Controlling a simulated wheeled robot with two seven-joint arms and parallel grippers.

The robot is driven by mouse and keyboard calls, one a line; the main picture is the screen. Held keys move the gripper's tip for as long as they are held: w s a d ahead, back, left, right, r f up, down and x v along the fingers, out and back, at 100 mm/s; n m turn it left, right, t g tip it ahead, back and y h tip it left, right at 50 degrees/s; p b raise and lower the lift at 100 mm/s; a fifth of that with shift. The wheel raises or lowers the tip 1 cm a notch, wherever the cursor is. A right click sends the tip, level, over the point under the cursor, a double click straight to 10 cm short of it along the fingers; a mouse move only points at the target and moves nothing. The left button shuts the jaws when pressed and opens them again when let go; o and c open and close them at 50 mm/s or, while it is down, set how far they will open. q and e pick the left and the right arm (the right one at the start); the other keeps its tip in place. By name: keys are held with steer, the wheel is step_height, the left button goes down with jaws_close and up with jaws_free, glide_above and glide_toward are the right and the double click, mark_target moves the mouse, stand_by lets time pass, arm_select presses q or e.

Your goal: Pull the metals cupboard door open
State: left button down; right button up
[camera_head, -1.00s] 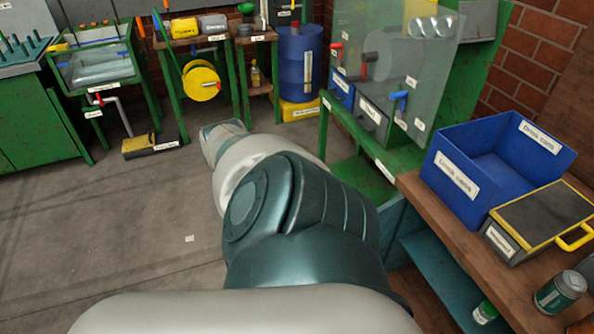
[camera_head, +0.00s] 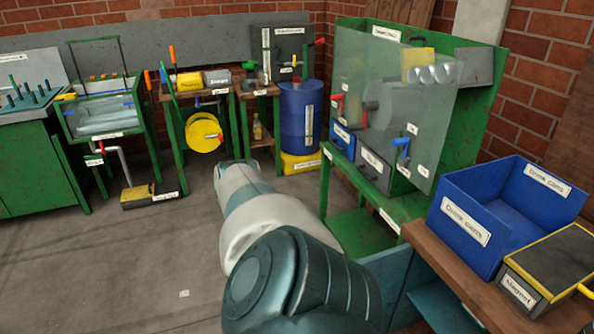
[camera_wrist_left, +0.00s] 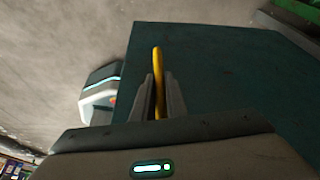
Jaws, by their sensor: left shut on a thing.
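In the left wrist view a dark teal panel (camera_wrist_left: 230,85), which looks like the cupboard door, fills the middle and right. A thin yellow handle (camera_wrist_left: 157,56) stands out from it. My left gripper (camera_wrist_left: 161,92) is shut on this handle, one finger on each side. In the head view my arm reaches forward from the bottom, and its gripper is hidden. A teal cupboard side (camera_head: 393,284) shows under the wooden bench beside the arm. The door's hinge and how far it stands open cannot be told. My right gripper is not in view.
A blue drink cans bin (camera_head: 465,222) and a yellow-edged magnet box (camera_head: 518,288) stand on the bench at the right. A green stand with a clear shield (camera_head: 385,75) is behind.

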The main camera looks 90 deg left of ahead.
arm_select(q)
steer(key=shift+f, duration=0.1)
steer(key=c, duration=1.8)
jaws_free()
steer(key=shift+o, duration=0.2)
